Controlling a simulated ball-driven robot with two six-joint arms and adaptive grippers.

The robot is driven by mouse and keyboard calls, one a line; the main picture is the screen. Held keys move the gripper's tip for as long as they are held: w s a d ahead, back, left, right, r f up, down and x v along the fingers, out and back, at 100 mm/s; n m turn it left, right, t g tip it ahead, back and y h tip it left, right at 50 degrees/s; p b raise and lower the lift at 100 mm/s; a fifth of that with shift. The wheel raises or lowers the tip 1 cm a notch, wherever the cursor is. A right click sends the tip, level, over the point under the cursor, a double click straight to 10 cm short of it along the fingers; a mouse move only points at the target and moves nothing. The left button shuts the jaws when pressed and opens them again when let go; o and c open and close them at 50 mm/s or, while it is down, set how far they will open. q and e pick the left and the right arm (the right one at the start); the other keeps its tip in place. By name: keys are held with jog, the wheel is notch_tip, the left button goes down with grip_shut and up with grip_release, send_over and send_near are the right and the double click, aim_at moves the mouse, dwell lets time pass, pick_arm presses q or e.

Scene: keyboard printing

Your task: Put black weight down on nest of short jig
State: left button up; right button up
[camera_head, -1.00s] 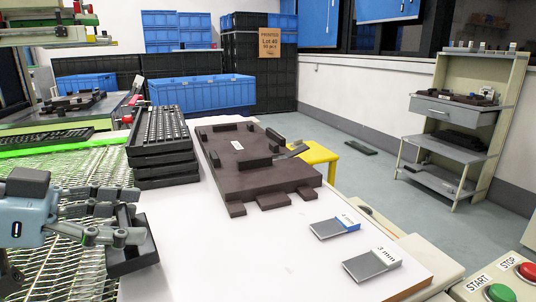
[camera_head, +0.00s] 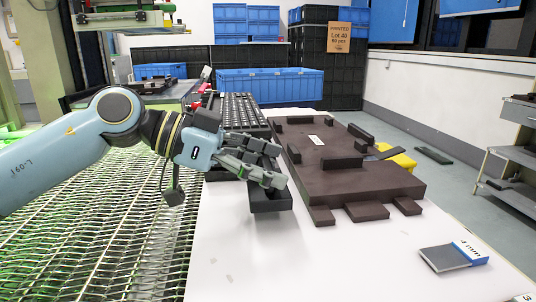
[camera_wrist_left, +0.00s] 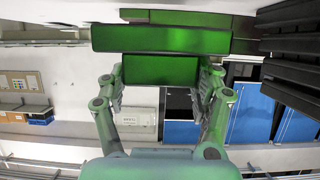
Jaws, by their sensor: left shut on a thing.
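The black weight (camera_head: 270,203) is a dark block held below the fingers of my left gripper (camera_head: 262,168). This gripper is shut on it. In the left wrist view the weight (camera_wrist_left: 160,71) looks green in the light and sits between the two fingers. The dark brown jig (camera_head: 335,182) lies on the white tabletop, just right of the weight. It has raised blocks and a small white label on top. The weight is beside the jig's left front side, apart from it in the picture. I cannot pick out the nest. My right gripper is not in view.
A stack of black keyboards (camera_head: 240,105) stands behind the weight, close to the jig's left side. A 4 mm gauge (camera_head: 452,256) lies at the front right. A wire mesh conveyor (camera_head: 110,235) runs at left. The white tabletop (camera_head: 300,265) in front is mostly clear.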

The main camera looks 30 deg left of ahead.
pick_arm(q)
notch_tip(320, 180, down, 3)
jog(key=shift+r+b, duration=0.1)
jog(key=shift+b, duration=0.35)
jog(key=o, duration=1.7)
jog(key=shift+o, duration=0.2)
